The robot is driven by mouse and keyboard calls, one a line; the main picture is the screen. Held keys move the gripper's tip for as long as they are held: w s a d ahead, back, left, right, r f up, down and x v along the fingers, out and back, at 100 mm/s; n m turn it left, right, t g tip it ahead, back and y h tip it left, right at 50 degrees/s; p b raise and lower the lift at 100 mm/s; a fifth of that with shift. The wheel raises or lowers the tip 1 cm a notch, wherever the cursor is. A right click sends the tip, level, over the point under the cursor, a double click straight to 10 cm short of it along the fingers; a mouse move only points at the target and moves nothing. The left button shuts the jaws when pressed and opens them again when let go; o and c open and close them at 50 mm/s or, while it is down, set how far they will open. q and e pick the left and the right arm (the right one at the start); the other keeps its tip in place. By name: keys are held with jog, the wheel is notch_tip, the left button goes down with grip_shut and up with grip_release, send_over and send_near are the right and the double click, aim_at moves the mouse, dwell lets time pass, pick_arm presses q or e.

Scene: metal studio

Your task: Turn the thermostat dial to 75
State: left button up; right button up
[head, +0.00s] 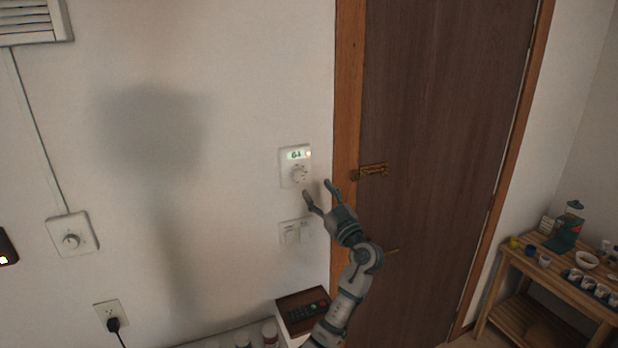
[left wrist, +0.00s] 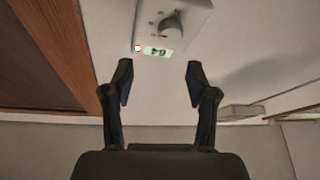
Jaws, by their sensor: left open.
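The thermostat (head: 284,172) is a white plate on the wall left of the door frame. It has a lit green display (head: 295,155) that seems to read 64, and a round white dial (head: 299,174) below it. My left gripper (head: 316,188) is open and empty, just below and right of the dial. In the left wrist view, the dial (left wrist: 171,28) and display (left wrist: 158,51) appear upside down at the top, beyond the open fingertips of my gripper (left wrist: 160,66). The fingers do not appear to touch the dial. My right gripper is out of view.
A light switch plate (head: 290,233) is below the thermostat. The brown door (head: 440,120) with a brass latch (head: 372,172) is at right. Another wall dial (head: 72,240) is at left. A box with a remote (head: 307,309) stands below.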

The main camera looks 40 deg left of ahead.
aim_at(298, 181)
pick_arm(q)
jog(key=a, duration=0.5)
jog(key=w+a, duration=0.1)
jog(key=a, duration=0.2)
jog(key=shift+w+r+p, duration=0.1)
jog(key=shift+r+p, duration=0.2)
jog(key=shift+p, duration=0.1)
jog(key=shift+a, duration=0.25)
jog(key=shift+w+d+r, duration=0.1)
jog(key=shift+d+r, duration=0.05)
jog(key=shift+d, duration=0.75)
jog(key=shift+c, duration=0.5)
jog(key=shift+d, duration=0.3)
jog(key=c, duration=0.4)
jog(key=shift+d+r, duration=0.1)
jog(key=shift+r, duration=0.05)
jog(key=c, duration=0.4)
jog(key=shift+s, duration=0.25)
grip_shut()
jog(key=shift+a, duration=0.35)
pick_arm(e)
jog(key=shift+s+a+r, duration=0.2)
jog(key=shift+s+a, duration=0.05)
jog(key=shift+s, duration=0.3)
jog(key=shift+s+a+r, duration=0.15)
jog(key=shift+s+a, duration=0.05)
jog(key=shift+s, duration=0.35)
pick_arm(q)
jog(key=shift+w, duration=0.1)
